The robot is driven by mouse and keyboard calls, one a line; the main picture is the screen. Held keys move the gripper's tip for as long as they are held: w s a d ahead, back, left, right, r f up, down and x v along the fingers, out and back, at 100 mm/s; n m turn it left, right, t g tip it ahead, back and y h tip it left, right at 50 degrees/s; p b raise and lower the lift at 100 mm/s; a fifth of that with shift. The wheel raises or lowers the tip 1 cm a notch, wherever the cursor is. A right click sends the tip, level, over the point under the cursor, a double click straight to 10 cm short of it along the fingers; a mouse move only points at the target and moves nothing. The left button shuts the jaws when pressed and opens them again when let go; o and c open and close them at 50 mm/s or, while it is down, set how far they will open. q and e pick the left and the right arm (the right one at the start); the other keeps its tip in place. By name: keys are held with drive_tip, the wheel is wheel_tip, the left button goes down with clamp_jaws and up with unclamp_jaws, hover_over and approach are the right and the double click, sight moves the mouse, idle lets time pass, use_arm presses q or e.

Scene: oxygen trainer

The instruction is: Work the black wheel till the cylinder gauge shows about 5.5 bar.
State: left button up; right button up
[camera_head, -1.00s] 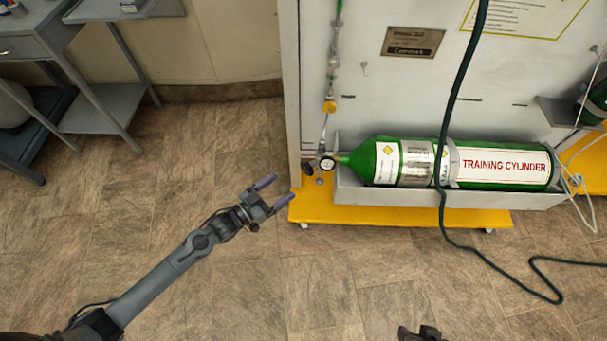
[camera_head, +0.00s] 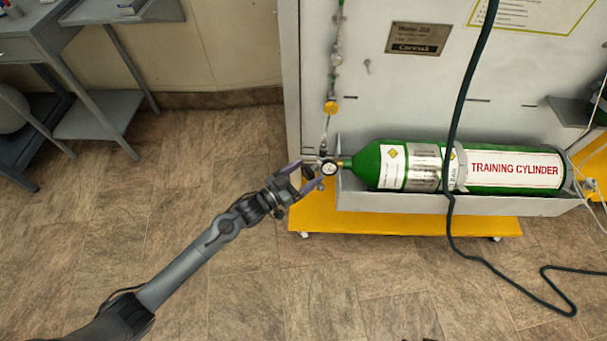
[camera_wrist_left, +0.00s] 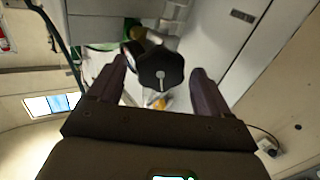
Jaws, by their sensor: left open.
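The green training cylinder (camera_head: 455,168) lies on its side in a grey tray, its valve end to the left. The small round gauge (camera_head: 329,168) has a white face by that end; its reading is too small to make out. My left gripper (camera_head: 306,175) is open at the valve, just left of the gauge. In the left wrist view the black wheel (camera_wrist_left: 160,68) faces the camera between the two spread fingers (camera_wrist_left: 161,73), with gaps at both sides. In the head view the fingers largely hide the wheel. My right gripper is not in view.
A dark hose (camera_head: 452,130) hangs across the cylinder and trails over the floor at right. The yellow base (camera_head: 400,226) juts out under the tray (camera_head: 470,204). A grey cart (camera_head: 100,115) stands at far left. The floor between is clear.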

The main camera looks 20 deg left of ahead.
use_arm(q)
drive_tip(key=c, duration=1)
drive_tip(key=shift+r+m+p, duration=0.25)
drive_tip(key=shift+m+p, duration=0.15)
drive_tip(key=shift+p, duration=0.2)
drive_tip(key=shift+c, duration=0.2)
drive_tip(key=shift+d+m+p, duration=0.1)
drive_tip(key=shift+m+p, duration=0.85)
drive_tip(key=shift+m, duration=0.35)
drive_tip(key=shift+f+m, duration=0.2)
drive_tip(key=shift+m, duration=0.1)
drive_tip(key=o, duration=1)
